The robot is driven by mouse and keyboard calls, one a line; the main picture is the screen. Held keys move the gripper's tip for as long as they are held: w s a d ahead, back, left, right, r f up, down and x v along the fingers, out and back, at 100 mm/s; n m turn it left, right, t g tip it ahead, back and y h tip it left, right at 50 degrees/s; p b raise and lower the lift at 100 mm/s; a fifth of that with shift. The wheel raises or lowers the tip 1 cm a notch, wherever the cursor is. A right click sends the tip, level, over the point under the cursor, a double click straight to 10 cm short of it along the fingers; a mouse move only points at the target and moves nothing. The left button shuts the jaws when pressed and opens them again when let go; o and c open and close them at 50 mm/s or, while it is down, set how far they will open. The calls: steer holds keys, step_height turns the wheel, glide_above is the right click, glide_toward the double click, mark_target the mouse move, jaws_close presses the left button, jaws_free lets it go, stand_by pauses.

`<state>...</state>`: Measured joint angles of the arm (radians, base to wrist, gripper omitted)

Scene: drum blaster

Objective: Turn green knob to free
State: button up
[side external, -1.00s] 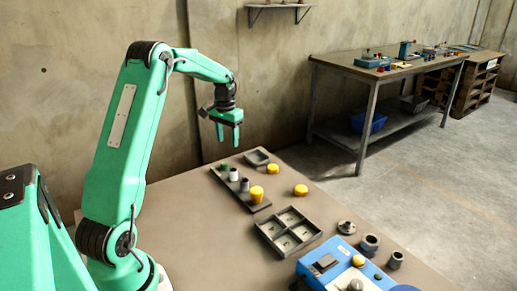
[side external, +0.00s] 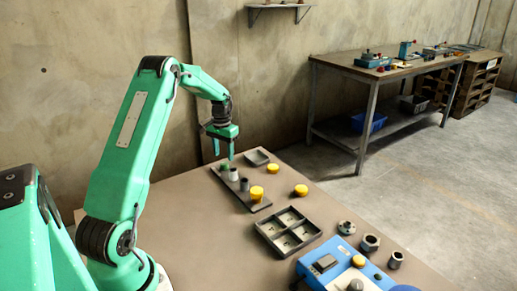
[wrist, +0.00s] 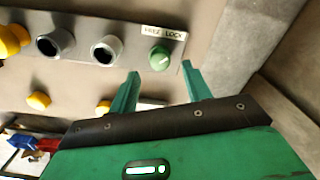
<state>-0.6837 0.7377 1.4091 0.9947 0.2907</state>
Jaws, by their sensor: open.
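The green knob (side external: 224,167) is at the far end of a dark strip panel. In the wrist view the round green knob (wrist: 159,58) lies just below a white label (wrist: 163,32) reading FREE and LOCK. Which word its mark points to is too small to tell. My gripper (side external: 224,156) is open, points down and hangs just above the knob. In the wrist view its two fingertips (wrist: 160,69) are spread to either side of the knob, with nothing between them. I cannot tell whether they touch the knob.
On the same panel stand a white-rimmed cylinder (side external: 234,174), a grey cylinder (side external: 244,184) and a yellow one (side external: 256,193). Loose yellow pieces, a four-part tray (side external: 262,226) and a blue machine (side external: 312,270) are nearer.

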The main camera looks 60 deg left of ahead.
mark_target(224, 162)
steer(key=shift+f, duration=1.9)
steer(key=c, duration=1)
